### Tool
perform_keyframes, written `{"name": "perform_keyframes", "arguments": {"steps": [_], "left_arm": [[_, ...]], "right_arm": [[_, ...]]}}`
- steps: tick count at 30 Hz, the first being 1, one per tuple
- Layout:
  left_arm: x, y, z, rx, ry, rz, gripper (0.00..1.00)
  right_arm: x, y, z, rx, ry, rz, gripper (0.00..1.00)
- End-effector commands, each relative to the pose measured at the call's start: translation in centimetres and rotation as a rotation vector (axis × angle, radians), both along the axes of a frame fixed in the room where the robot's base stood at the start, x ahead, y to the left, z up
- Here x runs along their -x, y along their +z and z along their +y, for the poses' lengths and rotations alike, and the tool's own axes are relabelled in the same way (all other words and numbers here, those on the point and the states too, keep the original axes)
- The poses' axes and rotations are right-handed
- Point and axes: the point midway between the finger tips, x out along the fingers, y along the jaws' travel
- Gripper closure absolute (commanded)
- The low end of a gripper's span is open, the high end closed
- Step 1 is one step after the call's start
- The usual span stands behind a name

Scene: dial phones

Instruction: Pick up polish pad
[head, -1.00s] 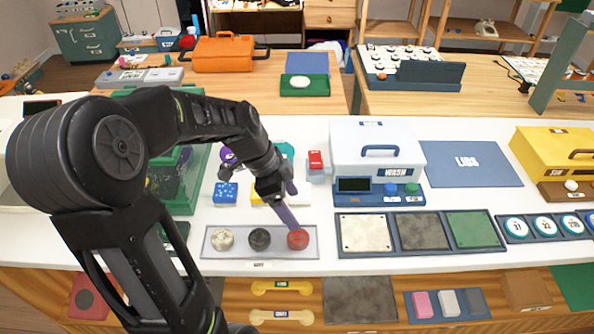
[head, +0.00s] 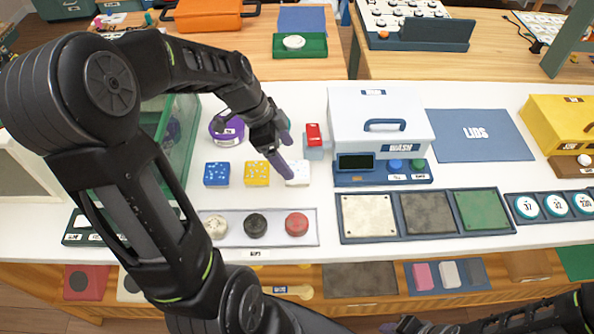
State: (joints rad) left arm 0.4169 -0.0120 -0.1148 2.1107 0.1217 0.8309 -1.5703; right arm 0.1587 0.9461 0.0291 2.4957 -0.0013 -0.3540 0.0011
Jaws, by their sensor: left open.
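Three small speckled square pads lie in a row on the white counter: a blue pad (head: 217,174), a yellow pad (head: 257,173) and a white pad (head: 298,173). No readable label tells which one is the polish pad. My left gripper (head: 287,160) is open and points down at the white pad, its near finger overlapping the pad's left part. I cannot tell whether it touches. My right arm shows at the bottom right, with its gripper (head: 402,325) partly cut off by the lower edge.
A tray (head: 310,240) with white, black and red round pieces lies in front of the pads. A red-topped block (head: 313,135) and the white WASH box (head: 378,125) stand close on the right. A green clear bin (head: 180,140) stands left.

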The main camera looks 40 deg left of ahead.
Motion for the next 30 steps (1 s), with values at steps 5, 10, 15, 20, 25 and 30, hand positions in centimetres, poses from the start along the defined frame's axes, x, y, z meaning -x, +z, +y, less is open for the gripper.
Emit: {"name": "perform_keyframes", "arguments": {"steps": [5, 10, 15, 20, 25, 30], "left_arm": [[-0.1, -0.3, -0.1, -0.001, 0.0, -0.001, 0.18], [-0.1, -0.4, -0.1, 0.0, 0.0, 0.0, 0.18], [-0.2, -1.7, -0.8, 0.002, -0.001, 0.005, 0.18], [-0.7, -4.1, -1.7, 0.003, -0.002, 0.004, 0.18], [-1.0, -5.1, -1.9, 0.0, 0.001, 0.0, 0.18], [-1.0, -5.1, -1.9, -0.001, 0.0, -0.001, 0.18]], "right_arm": [[0.0, 0.0, 0.0, 0.0, 0.0, 0.0, 0.64], [0.0, 0.1, 0.0, 0.0, 0.0, 0.0, 0.64], [0.0, 0.7, 0.0, 0.001, 0.0, 0.001, 0.64], [0.1, 1.2, 0.0, 0.003, -0.001, 0.003, 0.64], [0.1, 1.2, 0.0, 0.002, -0.001, 0.004, 0.64], [0.1, 1.2, 0.0, 0.002, -0.001, 0.004, 0.64]]}}
